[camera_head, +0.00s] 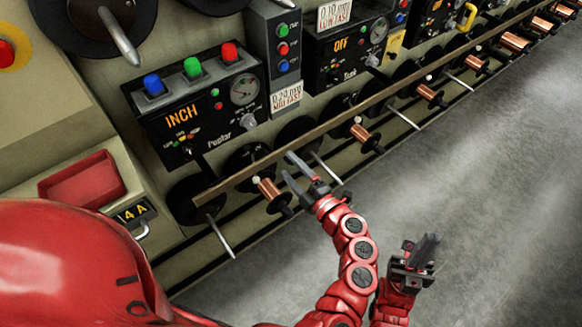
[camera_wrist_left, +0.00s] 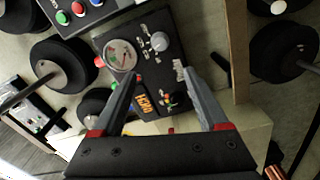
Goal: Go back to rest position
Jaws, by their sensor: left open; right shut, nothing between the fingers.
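My left gripper (camera_head: 299,174) is open and empty in the head view, above the lower row of spools and close to the long rail. It also shows in the left wrist view (camera_wrist_left: 166,90), its two grey fingers apart in front of a control panel with a gauge. My right gripper (camera_head: 427,248) is shut and empty, over the grey floor to the right of my left arm. A copper spool (camera_head: 268,189) sits just left of and below my left gripper. I cannot tell from the head view how far apart they are.
A control panel (camera_head: 190,110) marked INCH has blue, green and red buttons. A long rail (camera_head: 320,130) runs along the machines above several copper spools and black discs. A red tray (camera_head: 82,180) is at the left. The floor (camera_head: 480,190) at the right is clear.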

